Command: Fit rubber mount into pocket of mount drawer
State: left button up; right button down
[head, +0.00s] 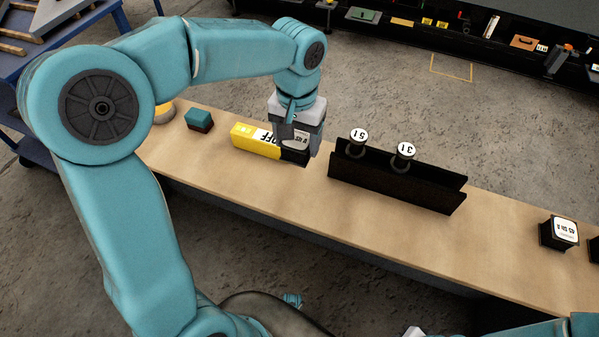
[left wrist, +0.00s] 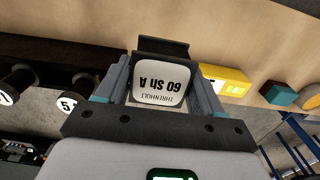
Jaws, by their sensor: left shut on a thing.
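My left gripper (head: 296,152) is shut on a dark rubber mount. The mount's white top label (left wrist: 161,83), reading "60 Sh A", shows between the two fingers in the left wrist view. The gripper hangs low over the bench, between the yellow box and the black rack, and hides most of the mount in the head view. I cannot tell whether the mount touches the bench. Another dark mount (head: 558,232), labelled "45 Sh A", stands on the bench at the right. I cannot make out the mount drawer or its pocket. My right gripper's fingers are not in view.
A black rack (head: 395,185) with two round numbered knobs (head: 403,152) stands right of the gripper. A yellow box (head: 243,136) lies close at its left, with a teal and dark red block (head: 199,120) beyond.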

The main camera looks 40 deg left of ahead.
aim_at(297, 154)
pick_arm(q)
notch_tip(297, 154, down, 4)
jog(key=shift+s+f+b, duration=0.1)
jog(key=shift+f+b, duration=0.15)
jog(key=shift+b, duration=0.05)
notch_tip(297, 154, down, 6)
jog(key=shift+r+b, duration=0.1)
jog(key=shift+b, duration=0.55)
jog(key=o, duration=1.3)
